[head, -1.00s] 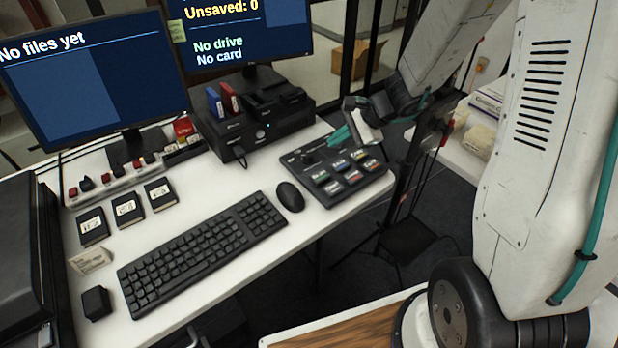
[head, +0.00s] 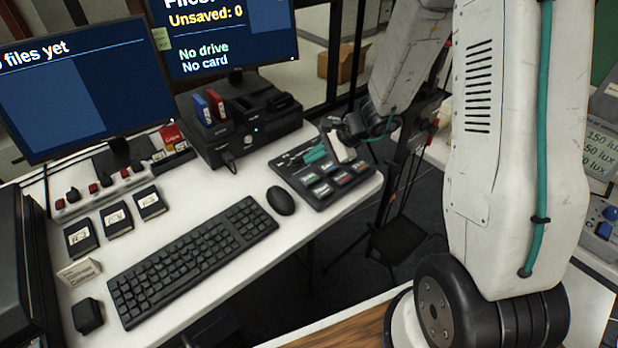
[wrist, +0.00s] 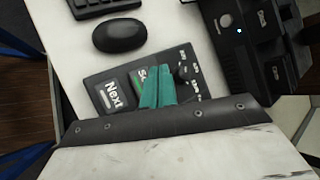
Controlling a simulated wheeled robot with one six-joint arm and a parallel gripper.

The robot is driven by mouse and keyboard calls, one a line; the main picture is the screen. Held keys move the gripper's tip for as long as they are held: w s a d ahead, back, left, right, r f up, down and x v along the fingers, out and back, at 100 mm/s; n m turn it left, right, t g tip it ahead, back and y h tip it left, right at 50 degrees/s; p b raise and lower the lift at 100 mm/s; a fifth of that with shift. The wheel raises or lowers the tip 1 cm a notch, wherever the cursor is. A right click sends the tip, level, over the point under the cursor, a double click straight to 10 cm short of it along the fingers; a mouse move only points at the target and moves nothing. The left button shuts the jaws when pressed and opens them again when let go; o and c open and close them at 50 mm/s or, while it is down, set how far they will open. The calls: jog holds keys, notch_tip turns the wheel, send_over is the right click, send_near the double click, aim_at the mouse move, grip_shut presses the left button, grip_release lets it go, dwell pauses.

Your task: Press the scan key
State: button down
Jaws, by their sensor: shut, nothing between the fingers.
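A dark control pad (head: 287,178) with several coloured, labelled keys lies at the right end of the white desk. In the wrist view the pad (wrist: 97,82) shows a "Next" key (wrist: 112,95) and, beside it, a green-edged key (wrist: 136,77) whose label starts with "S". The rest of that label is hidden behind my fingers. My gripper (head: 312,153) has teal fingers, shut and empty, over the far part of the pad; they also show in the wrist view (wrist: 160,72). I cannot tell whether the fingertips touch the pad.
A black mouse (head: 280,200) and keyboard (head: 190,262) lie left of the pad. A black dock unit (head: 240,135) holding a blue and a red drive stands behind it. The desk's front edge is close to the pad.

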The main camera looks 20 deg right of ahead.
aim_at(313, 178)
jog(key=shift+f, duration=2.1)
dwell(0.4)
jog(key=shift+f, duration=0.4)
jog(key=shift+f, duration=0.45)
dwell(0.6)
jog(key=shift+r, duration=0.9)
jog(key=shift+r, duration=2.5)
